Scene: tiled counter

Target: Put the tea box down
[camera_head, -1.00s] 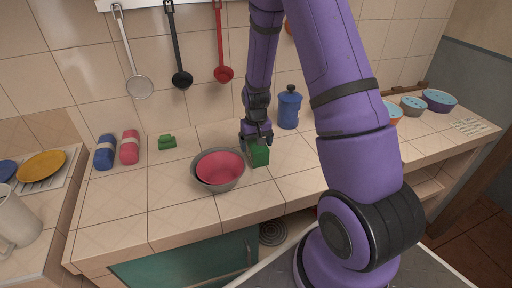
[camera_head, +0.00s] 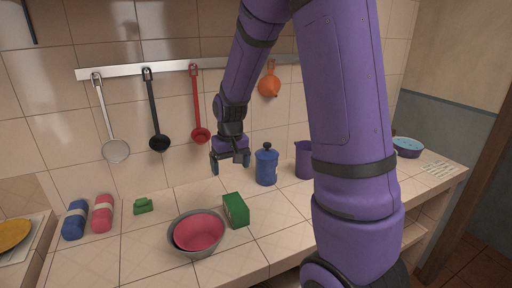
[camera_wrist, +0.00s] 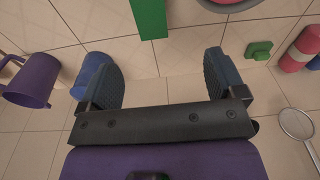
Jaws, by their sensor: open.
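The green tea box (camera_head: 236,210) stands on the tiled counter (camera_head: 276,222), just right of the bowls, in the head view. It also shows at the top of the wrist view (camera_wrist: 149,16), apart from the fingers. My gripper (camera_head: 231,164) is open and empty, raised above and behind the box, near the wall. In the wrist view its two dark fingers (camera_wrist: 160,84) are spread wide with nothing between them.
A red bowl (camera_head: 199,232) sits inside a grey bowl (camera_head: 178,246) left of the box. A blue canister (camera_head: 266,168) and a purple pitcher (camera_head: 304,160) stand behind right. A green item (camera_head: 143,206) lies left. Utensils hang on the wall.

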